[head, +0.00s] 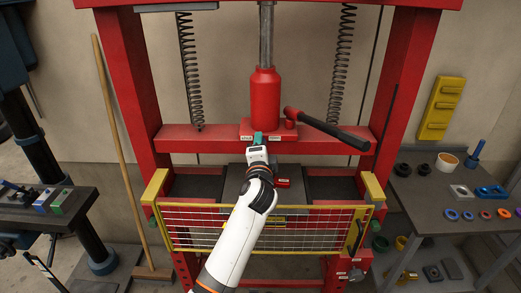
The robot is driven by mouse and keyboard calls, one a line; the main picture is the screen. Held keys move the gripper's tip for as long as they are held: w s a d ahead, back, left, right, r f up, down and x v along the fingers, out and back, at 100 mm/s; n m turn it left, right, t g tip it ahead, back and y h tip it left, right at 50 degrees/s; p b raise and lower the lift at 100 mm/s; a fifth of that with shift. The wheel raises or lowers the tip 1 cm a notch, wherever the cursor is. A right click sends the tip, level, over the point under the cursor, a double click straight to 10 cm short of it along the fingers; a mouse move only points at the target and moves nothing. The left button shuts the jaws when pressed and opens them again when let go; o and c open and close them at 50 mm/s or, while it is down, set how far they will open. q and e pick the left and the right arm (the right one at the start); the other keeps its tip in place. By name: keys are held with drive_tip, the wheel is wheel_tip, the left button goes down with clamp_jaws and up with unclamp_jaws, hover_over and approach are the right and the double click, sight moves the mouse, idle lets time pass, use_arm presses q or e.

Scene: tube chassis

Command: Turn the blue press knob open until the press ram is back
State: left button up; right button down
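The red press has a red jack cylinder (265,95) with a silver ram rod (266,38) rising from its top to the upper beam. A small teal-blue knob (257,137) shows at the cylinder's foot, between two small white labels. One white arm comes in from the bottom, left of centre; I take it as my left. Its gripper (257,148) is at the knob, seeming to touch it from the front. The hand hides its fingers and most of the knob, so I cannot tell whether it is closed. My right gripper is not in view.
A black pump lever (330,130) sticks out right of the cylinder. A side table (430,195) with rings and parts stands right; a bench (80,205) with small blocks stands left.

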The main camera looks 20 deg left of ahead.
use_arm(q)
drive_tip(key=shift+f, duration=0.15)
drive_tip(key=b+v, duration=0.2)
drive_tip(key=v, duration=1)
drive_tip(key=shift+r, duration=0.25)
